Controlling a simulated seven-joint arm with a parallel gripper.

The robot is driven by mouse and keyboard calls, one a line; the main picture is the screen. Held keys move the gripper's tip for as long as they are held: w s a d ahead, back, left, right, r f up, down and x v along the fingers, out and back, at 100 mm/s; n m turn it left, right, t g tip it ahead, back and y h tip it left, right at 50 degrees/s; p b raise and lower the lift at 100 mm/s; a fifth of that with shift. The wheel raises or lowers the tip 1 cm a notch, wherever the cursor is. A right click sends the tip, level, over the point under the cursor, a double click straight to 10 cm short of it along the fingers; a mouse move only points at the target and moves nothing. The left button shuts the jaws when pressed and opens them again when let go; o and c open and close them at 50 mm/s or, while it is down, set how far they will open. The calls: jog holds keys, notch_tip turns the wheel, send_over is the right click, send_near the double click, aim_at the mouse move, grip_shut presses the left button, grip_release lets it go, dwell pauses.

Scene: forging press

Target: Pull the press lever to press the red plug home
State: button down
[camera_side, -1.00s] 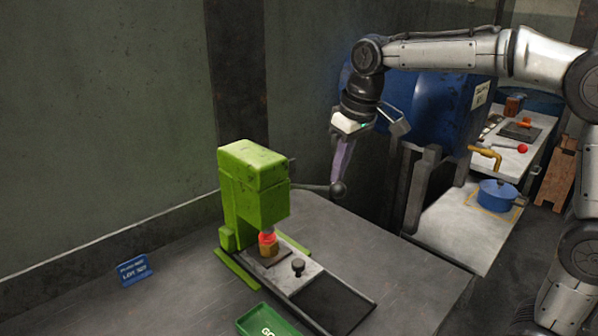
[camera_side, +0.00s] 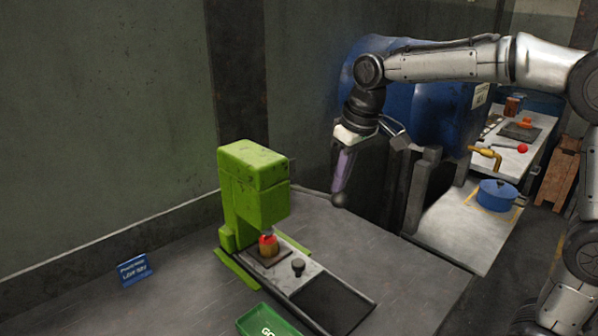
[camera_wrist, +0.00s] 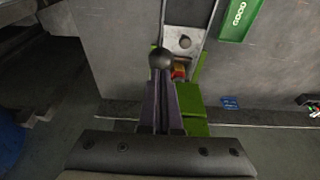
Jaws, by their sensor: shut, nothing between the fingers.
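The green press (camera_side: 254,185) stands on the grey bench. The red plug (camera_side: 268,240) sits low in a brass-coloured block (camera_side: 268,251) under the press head, with a grey ram just above it. The lever's dark ball knob (camera_side: 340,200) is right of the press; its rod is hard to make out in the side view. My gripper (camera_side: 338,188) is shut and empty, pointing down with its tips at the knob. In the wrist view the knob (camera_wrist: 161,57) is just beyond the fingertips (camera_wrist: 161,80), and the plug (camera_wrist: 178,75) is partly hidden.
A green GOOD tray (camera_side: 268,322) is at the front, and a blue sign (camera_side: 133,270) at left. A blue pot (camera_side: 496,195) and side bench are at right.

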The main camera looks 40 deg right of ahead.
jog(key=shift+w+r, duration=0.15)
jog(key=shift+r, duration=0.55)
jog(key=shift+w+r, duration=0.15)
jog(key=shift+r, duration=0.6)
jog(key=shift+w+r, duration=0.35)
jog(key=shift+r, duration=0.25)
jog(key=shift+w+r, duration=0.35)
jog(key=shift+r, duration=0.25)
jog(key=shift+w+r, duration=0.65)
jog(key=shift+r, duration=0.4)
jog(key=shift+w+v, duration=0.25)
jog(key=shift+v, duration=0.7)
jog(key=shift+w+v, duration=0.2)
jog(key=shift+v, duration=0.75)
jog(key=shift+w+v, duration=0.25)
jog(key=shift+v, duration=0.65)
